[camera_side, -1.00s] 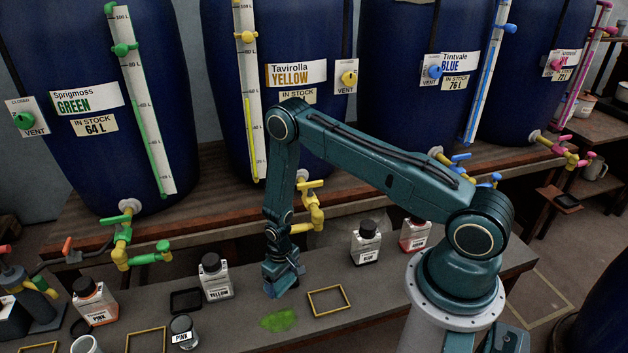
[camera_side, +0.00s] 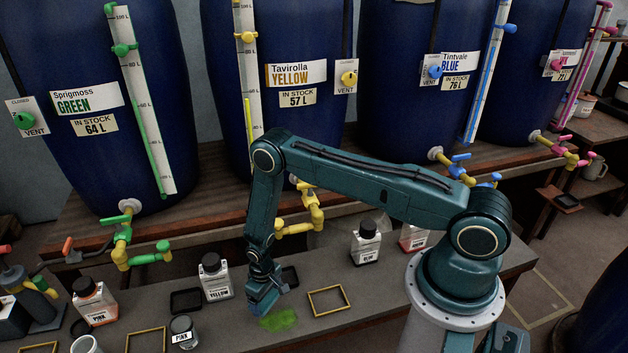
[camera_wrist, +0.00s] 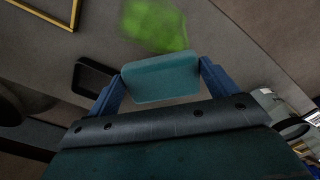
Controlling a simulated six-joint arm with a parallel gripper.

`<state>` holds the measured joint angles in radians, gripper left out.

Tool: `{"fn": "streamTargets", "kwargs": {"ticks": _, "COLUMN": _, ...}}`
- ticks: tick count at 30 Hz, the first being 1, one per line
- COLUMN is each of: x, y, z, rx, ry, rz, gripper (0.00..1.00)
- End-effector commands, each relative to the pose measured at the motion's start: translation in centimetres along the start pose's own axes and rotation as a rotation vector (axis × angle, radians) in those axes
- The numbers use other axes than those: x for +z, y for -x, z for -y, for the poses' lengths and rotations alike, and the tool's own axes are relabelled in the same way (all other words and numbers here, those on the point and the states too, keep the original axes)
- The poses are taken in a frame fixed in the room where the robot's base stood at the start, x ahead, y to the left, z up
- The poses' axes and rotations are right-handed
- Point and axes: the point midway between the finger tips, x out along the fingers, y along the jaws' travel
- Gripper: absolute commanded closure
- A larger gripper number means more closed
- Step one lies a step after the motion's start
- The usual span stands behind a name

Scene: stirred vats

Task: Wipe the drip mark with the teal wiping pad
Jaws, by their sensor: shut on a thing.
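The drip mark is a bright green patch (camera_side: 279,320) on the bench top, and it also shows in the wrist view (camera_wrist: 154,24). My gripper (camera_side: 262,303) is just left of and above the patch in the side view. In the wrist view my gripper (camera_wrist: 160,82) is shut on the teal wiping pad (camera_wrist: 160,78), one blue finger at each end. The pad lies close beside the green patch and covers its near edge in that view. I cannot tell whether the pad touches the bench.
A yellow frame (camera_side: 329,301) lies right of the patch. Another dark tray (camera_side: 290,277) sits behind my gripper. Taps (camera_side: 302,213) overhang the bench behind.

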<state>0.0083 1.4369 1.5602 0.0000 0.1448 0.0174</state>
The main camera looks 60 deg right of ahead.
Motion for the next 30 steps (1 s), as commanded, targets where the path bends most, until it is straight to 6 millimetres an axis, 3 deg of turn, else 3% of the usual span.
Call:
{"fn": "streamTargets", "kwargs": {"ticks": 15, "x": 0.1, "y": -5.5, "z": 0.0, "rx": 0.000, "ry": 0.000, "rz": 0.001, "gripper": 0.33}}
{"fn": "streamTargets", "kwargs": {"ticks": 30, "x": 3.5, "y": -5.3, "z": 3.3, "rx": 0.000, "ry": 0.002, "rz": 0.003, "gripper": 0.36}}
